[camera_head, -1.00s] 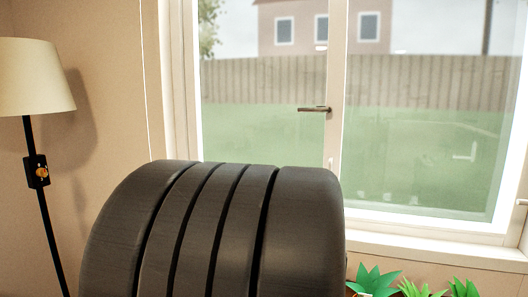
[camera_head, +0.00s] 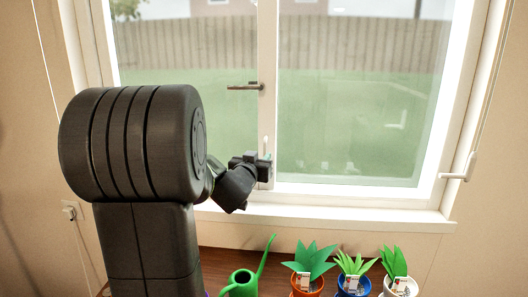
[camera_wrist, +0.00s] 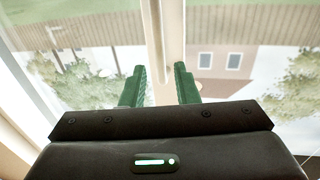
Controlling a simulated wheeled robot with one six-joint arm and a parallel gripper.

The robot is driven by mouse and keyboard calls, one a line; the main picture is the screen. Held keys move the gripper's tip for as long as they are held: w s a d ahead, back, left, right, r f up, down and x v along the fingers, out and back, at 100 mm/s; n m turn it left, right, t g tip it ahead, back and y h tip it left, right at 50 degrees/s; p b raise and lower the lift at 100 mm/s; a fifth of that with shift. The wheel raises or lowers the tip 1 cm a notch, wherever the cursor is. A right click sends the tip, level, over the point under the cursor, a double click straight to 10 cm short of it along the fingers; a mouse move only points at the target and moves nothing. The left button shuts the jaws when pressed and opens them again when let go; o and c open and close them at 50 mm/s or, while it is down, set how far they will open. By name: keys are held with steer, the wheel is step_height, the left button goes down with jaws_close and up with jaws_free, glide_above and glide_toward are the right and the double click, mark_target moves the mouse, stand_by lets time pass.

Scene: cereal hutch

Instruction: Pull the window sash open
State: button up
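The window has two glazed panes in a white frame, with a centre upright (camera_head: 268,60) between them; both look closed. A dark lever handle (camera_head: 245,86) sits level on this upright. A small pale upright handle (camera_head: 266,146) is lower on it, just above my gripper (camera_head: 265,168). In the wrist view, which looks upside down, my gripper's green fingers (camera_wrist: 160,88) are apart.
Potted plants in orange (camera_head: 307,284), blue (camera_head: 353,286) and white (camera_head: 399,286) pots and a green watering can (camera_head: 243,282) stand below the sill (camera_head: 340,214). Another pale handle (camera_head: 461,170) juts from the window's right side. My arm covers the left.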

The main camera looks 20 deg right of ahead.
mark_target(265, 152)
steer(key=shift+x, duration=2.6)
jaws_close()
